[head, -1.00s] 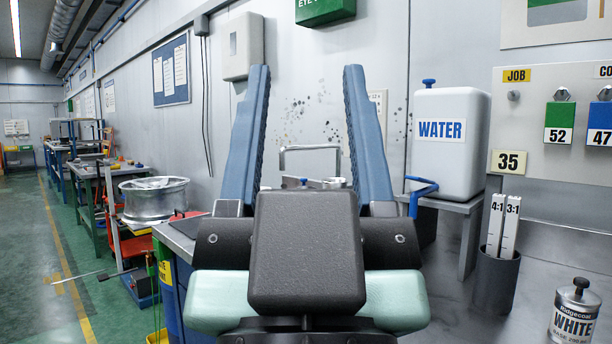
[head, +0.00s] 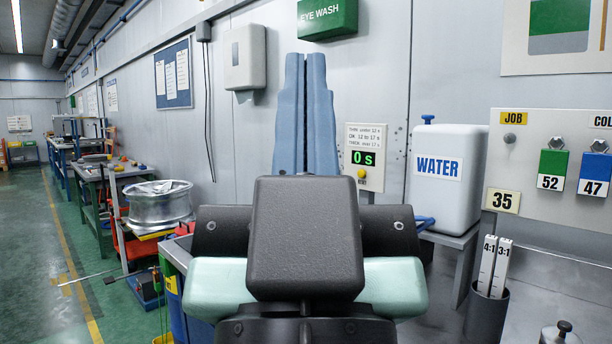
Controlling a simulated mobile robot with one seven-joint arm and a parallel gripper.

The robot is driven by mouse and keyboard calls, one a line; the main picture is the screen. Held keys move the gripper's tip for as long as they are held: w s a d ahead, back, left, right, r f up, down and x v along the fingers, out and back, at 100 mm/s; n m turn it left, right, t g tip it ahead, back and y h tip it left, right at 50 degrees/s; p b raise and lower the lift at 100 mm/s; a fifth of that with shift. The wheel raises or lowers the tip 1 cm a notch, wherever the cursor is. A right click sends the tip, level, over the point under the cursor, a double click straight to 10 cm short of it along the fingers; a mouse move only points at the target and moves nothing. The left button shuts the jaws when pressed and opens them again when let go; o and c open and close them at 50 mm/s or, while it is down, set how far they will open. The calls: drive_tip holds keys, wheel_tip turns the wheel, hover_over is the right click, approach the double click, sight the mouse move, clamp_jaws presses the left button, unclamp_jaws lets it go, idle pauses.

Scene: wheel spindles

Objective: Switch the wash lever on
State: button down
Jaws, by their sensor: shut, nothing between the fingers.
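My gripper (head: 305,60) points up in the middle of the head view, its two blue fingers shut together with nothing between them. They stand in front of the grey wall, below the green EYE WASH box (head: 327,18). A small blue bar (head: 424,223) shows low at the left of the white WATER tank (head: 446,168), partly hidden behind my arm. I cannot tell whether this bar is the wash lever, and no lever is labelled as such. My gripper covers part of the wall and bench behind it.
A panel with a 0 s display (head: 362,158) and yellow button hangs right of my fingers. A board with numbered tags (head: 530,165), a dark cup of sticks (head: 486,312) and a can (head: 562,332) are at right. A silver wheel (head: 158,203) sits left.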

wheel_tip(320, 180, up, 20)
drive_tip(key=p, duration=1.7)
drive_tip(key=shift+f, duration=0.15)
drive_tip(key=shift+d, duration=0.1)
